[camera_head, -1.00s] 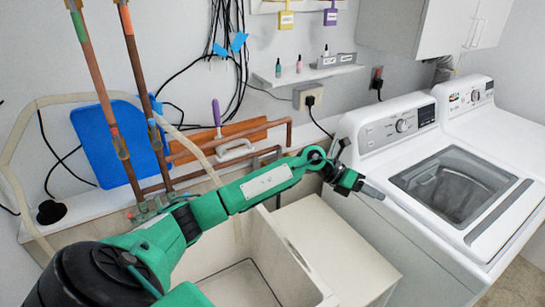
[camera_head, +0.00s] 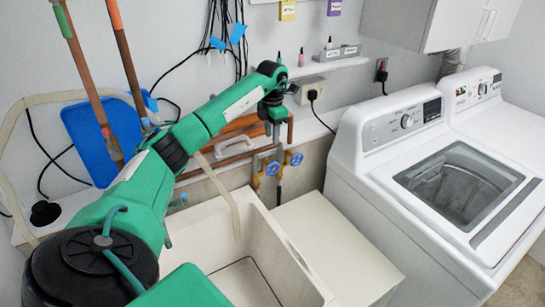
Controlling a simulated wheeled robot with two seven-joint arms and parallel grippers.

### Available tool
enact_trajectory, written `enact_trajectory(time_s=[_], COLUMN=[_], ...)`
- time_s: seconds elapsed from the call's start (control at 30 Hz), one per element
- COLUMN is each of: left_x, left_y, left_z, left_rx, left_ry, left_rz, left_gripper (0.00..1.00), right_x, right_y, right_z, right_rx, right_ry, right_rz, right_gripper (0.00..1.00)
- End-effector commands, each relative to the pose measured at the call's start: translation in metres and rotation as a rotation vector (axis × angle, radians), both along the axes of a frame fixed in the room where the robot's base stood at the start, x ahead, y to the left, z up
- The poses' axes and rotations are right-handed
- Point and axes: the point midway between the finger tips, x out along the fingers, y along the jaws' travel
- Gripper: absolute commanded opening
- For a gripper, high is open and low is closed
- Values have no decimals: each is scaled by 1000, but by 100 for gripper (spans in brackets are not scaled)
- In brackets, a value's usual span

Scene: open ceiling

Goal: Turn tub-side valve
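Two valves with blue handles sit on the copper pipes at the wall behind the tub. The left valve (camera_head: 271,168) is over the back right of the tub (camera_head: 212,224), and the right valve (camera_head: 294,158) is closer to the washer. My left gripper (camera_head: 274,134) points down, just above the left valve in the picture and apart from its blue handle. Its fingers are small and seen from above, so I cannot tell whether they are open. My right gripper is not in view.
A washer (camera_head: 350,160) stands to the right. A wall shelf (camera_head: 330,66) with small bottles and an outlet (camera_head: 312,90) with a plug are near my gripper. A blue board (camera_head: 85,145), copper pipes (camera_head: 75,60) and hanging black cables are on the left.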

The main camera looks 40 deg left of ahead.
Motion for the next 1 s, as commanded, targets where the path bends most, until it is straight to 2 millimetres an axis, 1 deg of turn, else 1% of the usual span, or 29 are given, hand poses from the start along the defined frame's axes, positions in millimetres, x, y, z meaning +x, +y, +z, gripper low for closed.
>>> enact_trajectory(time_s=[0.03,0.3,0.4,0.5,0.6,0.7,0.97,1.0], left_x=[-1,-1,-1,0,0,0,0,0], left_y=[-1,-2,-1,-2,-1,-1,-1,-1], left_z=[-8,-60,-78,-92,-101,-106,-107,-107], left_rx=[-1,-4,-3,-3,-2,-2,-2,-2], left_ry=[6,4,4,3,1,1,0,0], left_rz=[-1,-1,-1,-1,-1,-1,-1,-1], left_gripper=[33,33,33,33,33,33,33,27], right_x=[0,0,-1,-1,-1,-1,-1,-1], right_y=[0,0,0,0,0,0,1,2], right_z=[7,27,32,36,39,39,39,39], right_rx=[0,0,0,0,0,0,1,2], right_ry=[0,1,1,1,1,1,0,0], right_rz=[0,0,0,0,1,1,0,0], right_gripper=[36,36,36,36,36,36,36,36])
